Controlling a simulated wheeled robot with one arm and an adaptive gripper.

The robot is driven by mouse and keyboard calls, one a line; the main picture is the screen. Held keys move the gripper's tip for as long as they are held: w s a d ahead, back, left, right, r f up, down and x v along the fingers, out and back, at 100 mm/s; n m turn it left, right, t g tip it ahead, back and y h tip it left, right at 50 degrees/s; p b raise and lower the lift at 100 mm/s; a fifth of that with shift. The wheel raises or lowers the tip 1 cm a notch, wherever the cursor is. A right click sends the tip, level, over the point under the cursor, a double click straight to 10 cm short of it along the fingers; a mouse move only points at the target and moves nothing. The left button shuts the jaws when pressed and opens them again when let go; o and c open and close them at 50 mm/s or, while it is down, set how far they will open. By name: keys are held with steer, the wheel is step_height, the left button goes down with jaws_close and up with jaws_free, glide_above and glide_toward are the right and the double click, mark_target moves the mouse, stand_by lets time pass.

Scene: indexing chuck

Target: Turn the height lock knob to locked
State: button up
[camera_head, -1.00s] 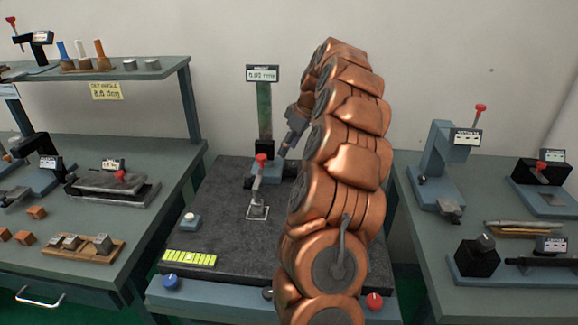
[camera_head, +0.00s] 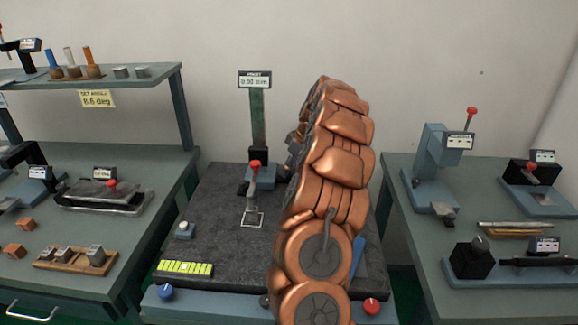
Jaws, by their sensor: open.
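A height gauge stands at the back of the dark granite plate (camera_head: 215,215), with a green column (camera_head: 257,115) and a display (camera_head: 255,80) on top. A black block sits low on the column, above a blue-grey base. A red-tipped grey lever (camera_head: 254,172) stands upright in front of it, over a white square outline. I cannot make out a height lock knob; my copper arm may hide it. My gripper (camera_head: 292,155) is mostly hidden behind the arm, just right of the column's lower part. Its open fingers cannot be seen clearly, nor any contact.
A blue knob (camera_head: 166,291) and a red knob (camera_head: 371,306) sit on the front rail. The plate's left middle is clear.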

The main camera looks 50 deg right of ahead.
steer(key=shift+w+a+f, duration=0.1)
steer(key=shift+f, duration=0.2)
jaws_close()
